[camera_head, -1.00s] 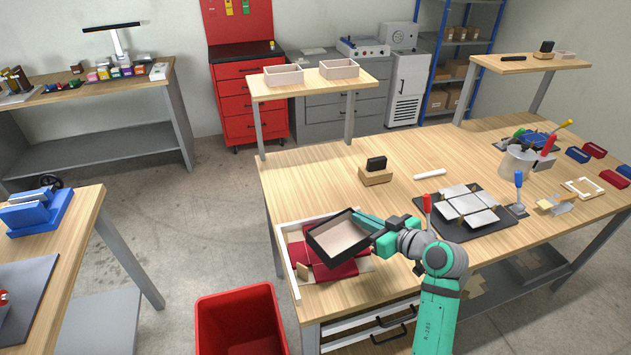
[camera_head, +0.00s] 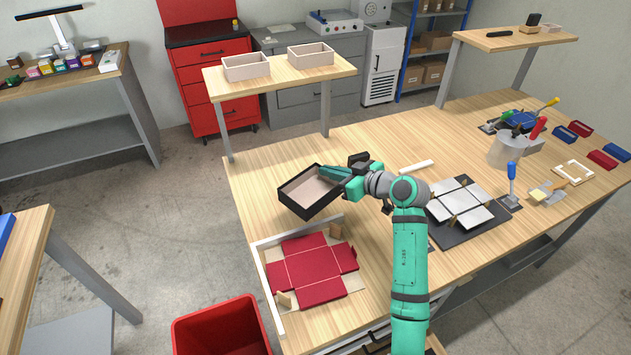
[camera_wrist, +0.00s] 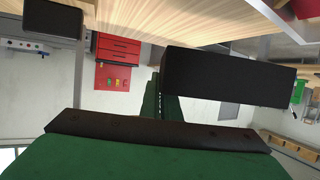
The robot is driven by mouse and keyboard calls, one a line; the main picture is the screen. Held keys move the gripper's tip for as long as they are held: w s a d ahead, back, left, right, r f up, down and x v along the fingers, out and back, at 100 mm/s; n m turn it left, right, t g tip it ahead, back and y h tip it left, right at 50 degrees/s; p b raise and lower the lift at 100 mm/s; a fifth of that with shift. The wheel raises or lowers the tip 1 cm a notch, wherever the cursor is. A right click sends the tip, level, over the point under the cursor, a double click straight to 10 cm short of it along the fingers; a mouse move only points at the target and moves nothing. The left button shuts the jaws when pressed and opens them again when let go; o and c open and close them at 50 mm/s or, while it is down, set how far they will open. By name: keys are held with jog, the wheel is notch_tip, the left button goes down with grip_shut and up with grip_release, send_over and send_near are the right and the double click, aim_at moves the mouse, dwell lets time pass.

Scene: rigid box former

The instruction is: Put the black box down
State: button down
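The black box (camera_head: 290,203) is an open tray with black walls and a pale beige inside, seen in the head view beyond the white-edged tray. My gripper (camera_head: 336,174) is shut on its right-hand far wall, with teal fingers reaching over the rim. The box is roughly level; I cannot tell whether its underside touches the table (camera_head: 255,190). In the wrist view a large dark block (camera_wrist: 230,78) in front of the green fingers seems to be part of the box.
A white-edged tray (camera_head: 268,290) with a flat red cross-shaped blank (camera_head: 308,268) lies nearer. A black mat with grey plates (camera_head: 460,203) is to the right. A raised shelf (camera_head: 280,80) with two pale boxes stands behind. A red bin (camera_head: 220,330) is on the floor.

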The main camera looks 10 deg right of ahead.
jog(key=w+f, duration=0.3)
jog(key=w+a+f, duration=0.1)
jog(key=w+f, duration=0.3)
jog(key=shift+a, duration=0.2)
jog(key=shift+w+f, duration=0.15)
jog(key=shift+f, duration=1.4)
jog(key=shift+f, duration=0.1)
jog(key=c, duration=2)
grip_release()
jog(key=shift+a, duration=0.1)
jog(key=v, duration=1.2)
